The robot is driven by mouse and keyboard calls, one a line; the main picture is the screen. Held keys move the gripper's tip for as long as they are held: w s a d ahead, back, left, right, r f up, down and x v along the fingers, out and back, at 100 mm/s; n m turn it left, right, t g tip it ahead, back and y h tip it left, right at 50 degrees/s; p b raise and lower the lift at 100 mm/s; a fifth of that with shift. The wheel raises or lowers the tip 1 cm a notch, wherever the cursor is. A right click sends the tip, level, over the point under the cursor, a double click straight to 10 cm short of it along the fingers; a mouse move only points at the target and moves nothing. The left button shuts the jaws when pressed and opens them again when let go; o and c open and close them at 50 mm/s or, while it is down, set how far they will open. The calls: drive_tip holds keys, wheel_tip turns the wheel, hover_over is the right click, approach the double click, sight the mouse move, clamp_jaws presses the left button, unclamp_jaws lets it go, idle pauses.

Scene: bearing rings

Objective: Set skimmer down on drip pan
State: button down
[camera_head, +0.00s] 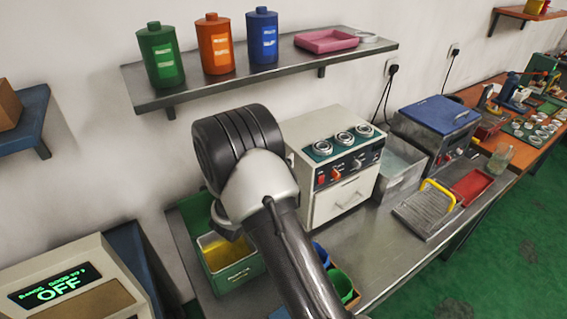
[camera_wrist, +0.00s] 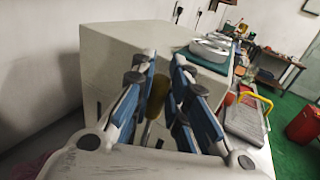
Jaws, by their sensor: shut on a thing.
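My gripper (camera_wrist: 164,66) has its blue-padded fingers around a dark yellow handle (camera_wrist: 178,92), which appears to be the skimmer's; the rest of that tool is hidden. In the head view my own arm hides most of the gripper and what it holds. The drip pan appears to be the grey ribbed tray (camera_head: 423,214) on the metal bench, right of the white machine. It also shows at the right of the wrist view (camera_wrist: 243,122), well apart from my gripper. A yellow arched handle (camera_head: 441,190) stands at that tray's edge.
The white machine (camera_head: 327,203) with knobs stands between my gripper and the tray. A metal basin (camera_head: 397,176), a blue-lidded box (camera_head: 437,115) and a red tray (camera_head: 472,186) are near the ribbed tray. A shelf (camera_head: 200,96) with bottles is above. A green bin (camera_head: 232,275) stands at left.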

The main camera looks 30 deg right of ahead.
drive_tip(key=shift+d+f, duration=0.15)
drive_tip(key=shift+f, duration=0.75)
drive_tip(key=shift+a+f+b, duration=0.25)
drive_tip(key=shift+f+b, duration=0.05)
drive_tip(key=shift+b, duration=0.15)
drive_tip(key=shift+f+b, duration=3.25)
drive_tip(key=shift+f, duration=1.95)
drive_tip(key=shift+s+f, duration=0.1)
drive_tip(key=shift+f, duration=0.1)
drive_tip(key=c, duration=1.5)
unclamp_jaws()
drive_tip(key=shift+r, duration=0.1)
drive_tip(key=shift+r+p, duration=3.55)
drive_tip(key=shift+r, duration=1.9)
